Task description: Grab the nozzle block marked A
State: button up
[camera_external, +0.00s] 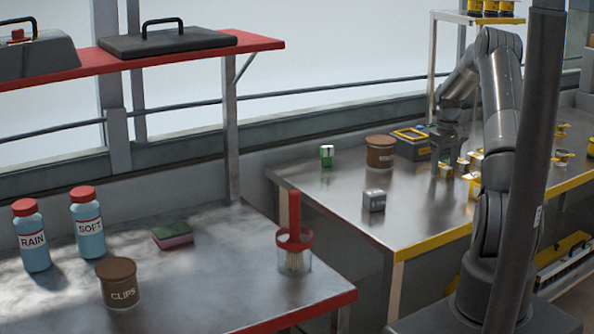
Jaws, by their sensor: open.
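My gripper (448,160) points down over the far part of the yellow-edged steel table, at the end of my bent arm. Its fingers are small and dark here; it is open and I see nothing held. Several small silver and yellow blocks (462,166) stand on the table just below and to the right of it. One small block (446,171) is close under the fingers; I cannot tell if they touch. No letter A is readable on any block, so I cannot tell which is the nozzle block A. My arm hides part of this group.
The table's front left is clear. A red-edged bench (220,285) holds bottles and a brush.

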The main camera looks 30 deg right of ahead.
jog(key=shift+c, duration=0.4)
jog(key=c, duration=1)
jog(key=shift+c, duration=0.3)
jog(key=shift+r, duration=0.1)
